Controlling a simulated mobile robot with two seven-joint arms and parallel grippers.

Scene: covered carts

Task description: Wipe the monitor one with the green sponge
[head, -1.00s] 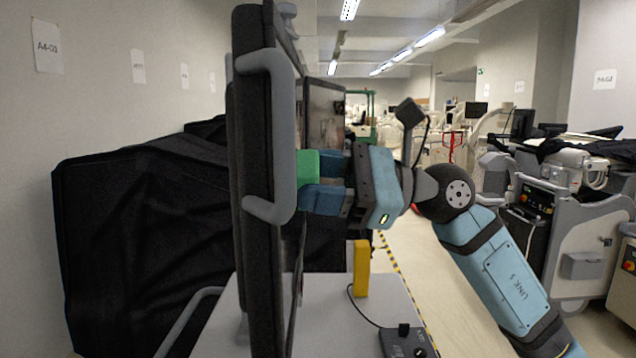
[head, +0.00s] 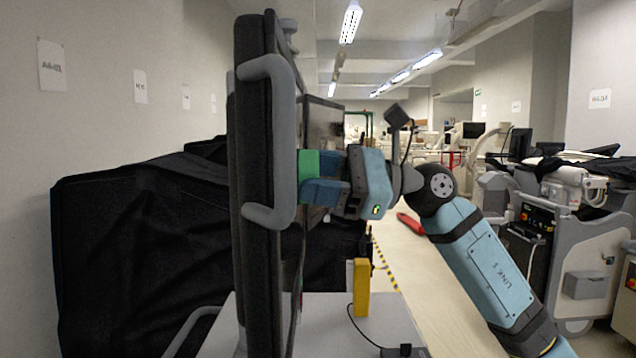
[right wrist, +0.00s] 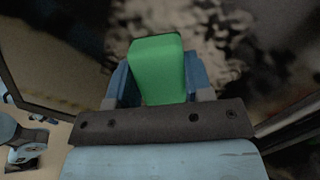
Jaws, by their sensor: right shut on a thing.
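A monitor (head: 253,180) stands edge-on in the middle of the head view, with a grey handle (head: 284,140) on its near edge. Its dark, smudged screen fills the back of the right wrist view (right wrist: 225,60). My right gripper (head: 322,178) is shut on the green sponge (head: 308,163), which sits between its blue fingers in the right wrist view (right wrist: 157,65). The sponge is at the screen side of the monitor; the handle hides part of it, and I cannot tell whether it touches the screen. My left gripper is not in view.
Below the monitor is a pale cart top (head: 327,318) with a yellow block (head: 362,288) and a dark cabled device (head: 404,351). A black-covered cart (head: 150,255) stands at the left, a grey equipment cart (head: 580,240) at the right. A red object (head: 410,223) shows behind my arm.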

